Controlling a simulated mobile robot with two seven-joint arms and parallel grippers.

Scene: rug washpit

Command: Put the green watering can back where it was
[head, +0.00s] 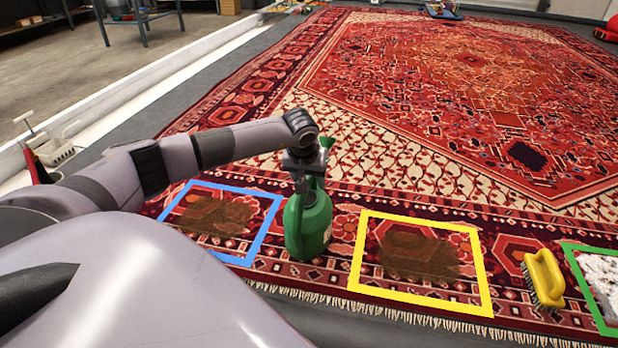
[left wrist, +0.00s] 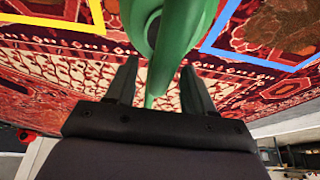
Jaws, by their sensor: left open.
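The green watering can (head: 308,226) stands upright on the red patterned rug, between the blue frame (head: 262,232) and the yellow frame (head: 365,254). My left gripper (head: 305,176) is at the top of the can, pointing down from above. In the left wrist view my left gripper (left wrist: 158,82) is open, with one finger on each side of a green part of the can (left wrist: 172,50). I cannot tell whether the fingers touch it. The gripper hides part of the can's top in the head view. My right gripper is not in view.
Brown stains lie inside the blue and yellow frames. A yellow brush (head: 544,277) stands on the rug at the right, beside a green frame (head: 578,270) with white foam inside. The rug (head: 470,70) behind the can is mostly clear. A white curb (head: 130,98) runs along the left.

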